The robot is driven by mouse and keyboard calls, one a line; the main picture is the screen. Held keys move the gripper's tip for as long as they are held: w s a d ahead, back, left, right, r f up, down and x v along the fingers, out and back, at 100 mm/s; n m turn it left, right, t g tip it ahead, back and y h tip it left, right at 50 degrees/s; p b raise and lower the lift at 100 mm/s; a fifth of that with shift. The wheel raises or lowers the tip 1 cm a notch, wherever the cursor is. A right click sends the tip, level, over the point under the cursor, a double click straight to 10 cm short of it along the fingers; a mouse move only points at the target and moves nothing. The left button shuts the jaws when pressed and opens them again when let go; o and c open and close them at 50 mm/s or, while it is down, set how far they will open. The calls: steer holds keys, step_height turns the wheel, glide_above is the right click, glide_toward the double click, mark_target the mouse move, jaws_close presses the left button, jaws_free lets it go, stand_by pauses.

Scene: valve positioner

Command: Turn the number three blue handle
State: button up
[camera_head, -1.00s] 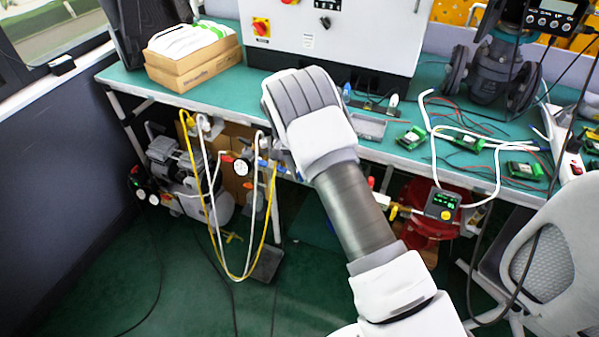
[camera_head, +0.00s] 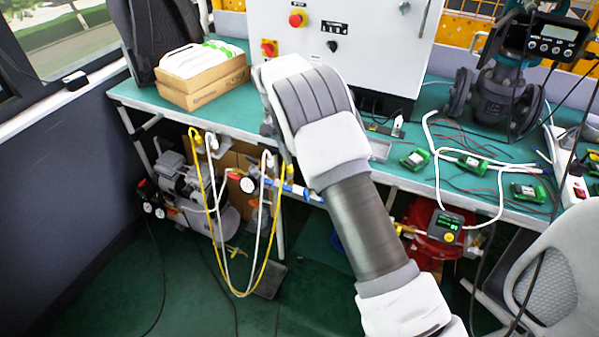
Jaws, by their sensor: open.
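Small blue parts (camera_head: 288,187), possibly valve handles, show on the air fittings under the bench's front edge, just left of my arm. They are too small to read any number, so I cannot tell which is number three. A round white gauge (camera_head: 247,185) and a red part (camera_head: 233,176) sit to their left. My arm rises from the lower right, and its wide grey-and-white wrist section covers the bench edge right of the blue parts. My gripper is hidden behind it, so I see no fingers and no contact with a handle.
The green bench (camera_head: 135,92) carries cardboard boxes (camera_head: 205,92), a white control cabinet (camera_head: 370,50), green circuit boards (camera_head: 415,158) and a large valve (camera_head: 495,95). Yellow and white hoses (camera_head: 215,240) hang beside a compressor (camera_head: 180,190). A chair (camera_head: 555,265) stands right. Green floor is open lower left.

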steer(key=shift+v, duration=2.2)
steer(key=shift+f, duration=0.1)
steer(key=s+d+f+n+t+h+b, duration=0.3)
steer(key=s+f+n+h+b, duration=0.1)
steer(key=s+f+n+h, duration=0.65)
steer(key=n+t+y+b, duration=0.6)
steer(key=n+t, duration=0.9)
steer(key=n, duration=1.4)
glide_toward(305, 196)
steer(key=shift+m+y, duration=0.25)
steer(key=shift+y, duration=0.3)
steer(key=b+x, duration=0.2)
steer(key=x, duration=0.7)
steer(key=shift+d+r, duration=0.2)
steer(key=shift+d, duration=0.05)
steer(key=shift+c, duration=0.3)
steer(key=shift+s, duration=0.1)
jaws_close()
